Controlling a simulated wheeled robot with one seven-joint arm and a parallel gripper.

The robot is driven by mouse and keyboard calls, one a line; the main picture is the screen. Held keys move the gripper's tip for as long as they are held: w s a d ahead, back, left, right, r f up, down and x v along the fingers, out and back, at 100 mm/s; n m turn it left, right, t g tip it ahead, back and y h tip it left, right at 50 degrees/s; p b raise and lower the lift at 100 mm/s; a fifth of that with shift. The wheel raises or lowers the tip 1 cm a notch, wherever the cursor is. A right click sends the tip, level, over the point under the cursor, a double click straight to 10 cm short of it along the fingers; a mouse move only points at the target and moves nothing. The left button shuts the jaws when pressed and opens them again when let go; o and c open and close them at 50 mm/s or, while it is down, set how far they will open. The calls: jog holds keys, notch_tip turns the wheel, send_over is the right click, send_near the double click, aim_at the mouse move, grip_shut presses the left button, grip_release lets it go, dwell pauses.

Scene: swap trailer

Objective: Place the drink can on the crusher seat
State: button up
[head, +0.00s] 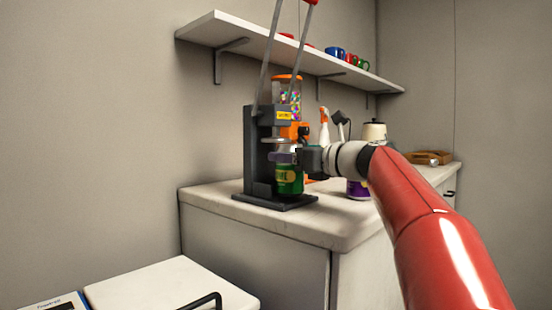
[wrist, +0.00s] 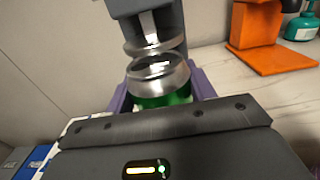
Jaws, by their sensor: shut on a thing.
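A green drink can (head: 289,180) stands upright at the can crusher (head: 259,160), a dark grey frame with a long lever on the counter. My gripper (head: 288,158) is shut on the upper part of the can, reaching in from the right. In the wrist view the silver top of the can (wrist: 160,75) shows between the purple fingers of my gripper (wrist: 160,98), close to the crusher's round metal press disc (wrist: 150,42). The can's bottom is very near the crusher's base plate (head: 262,202); I cannot tell whether it touches the seat.
The counter (head: 345,222) holds a candy dispenser (head: 287,92), a spray bottle (head: 324,128), a cream canister (head: 373,132) and a purple tin (head: 357,190). A wall shelf (head: 270,45) with mugs hangs above. An orange stand (wrist: 262,40) shows in the wrist view.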

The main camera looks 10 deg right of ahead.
jog(key=x, duration=0.2)
jog(key=f+x, duration=0.1)
jog(key=x, duration=0.1)
jog(key=shift+w+a, duration=0.1)
jog(key=shift+w, duration=0.05)
jog(key=shift+r, duration=0.2)
jog(key=shift+f, duration=0.15)
jog(key=o, duration=1.4)
jog(key=v, duration=1.2)
jog(key=shift+b, duration=0.45)
